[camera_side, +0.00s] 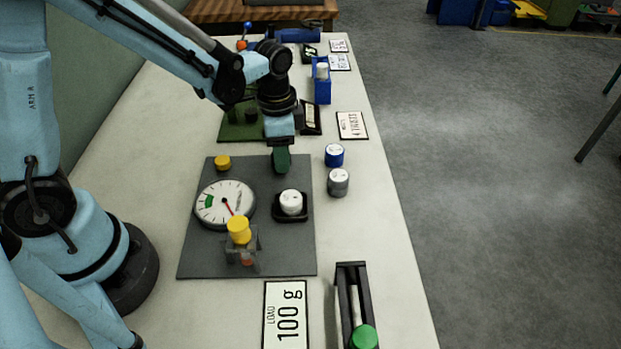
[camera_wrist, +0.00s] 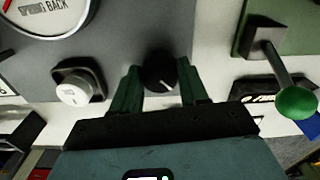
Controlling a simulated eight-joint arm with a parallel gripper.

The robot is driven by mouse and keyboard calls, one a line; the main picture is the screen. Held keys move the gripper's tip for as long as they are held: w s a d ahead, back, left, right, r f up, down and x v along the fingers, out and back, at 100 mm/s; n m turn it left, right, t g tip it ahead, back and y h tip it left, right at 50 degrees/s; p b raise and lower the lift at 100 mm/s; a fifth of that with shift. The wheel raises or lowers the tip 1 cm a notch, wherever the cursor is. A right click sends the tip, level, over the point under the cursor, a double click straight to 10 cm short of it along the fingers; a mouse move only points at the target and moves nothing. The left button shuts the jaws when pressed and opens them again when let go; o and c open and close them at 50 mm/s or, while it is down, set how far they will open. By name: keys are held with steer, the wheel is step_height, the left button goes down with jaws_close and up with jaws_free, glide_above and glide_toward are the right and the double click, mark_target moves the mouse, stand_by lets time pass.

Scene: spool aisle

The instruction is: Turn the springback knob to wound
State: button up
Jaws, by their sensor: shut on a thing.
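The springback knob (camera_wrist: 160,71) is a dark round knob with a white pointer mark, on the grey panel (camera_side: 210,260). In the wrist view it sits between the green fingers of my gripper (camera_wrist: 160,80), which is shut on it. In the side view my gripper (camera_side: 281,163) points down at the panel's far right corner and hides the knob. The dial (camera_side: 224,204) on the panel has a red needle and a green band; it shows partly in the wrist view (camera_wrist: 45,12) with the words "SPRING BACK". The knob's label for wound cannot be read.
A white knob (camera_side: 291,202) in a black holder and a yellow-topped post (camera_side: 239,230) stand on the panel. Blue (camera_side: 334,155) and grey (camera_side: 338,183) cylinders stand just right of it. A green-balled lever (camera_wrist: 294,102) is close right in the wrist view. A "100 g" card (camera_side: 287,315) lies in front.

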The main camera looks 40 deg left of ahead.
steer(key=shift+m, duration=0.4)
steer(key=o, duration=1.1)
steer(key=shift+c, duration=0.2)
step_height(320, 180, up, 12)
steer(key=shift+s, duration=0.1)
stand_by(0.3)
steer(key=s+a+n+t, duration=0.3)
steer(key=s+n+t, duration=0.4)
steer(key=n, duration=0.1)
steer(key=shift+n, duration=0.3)
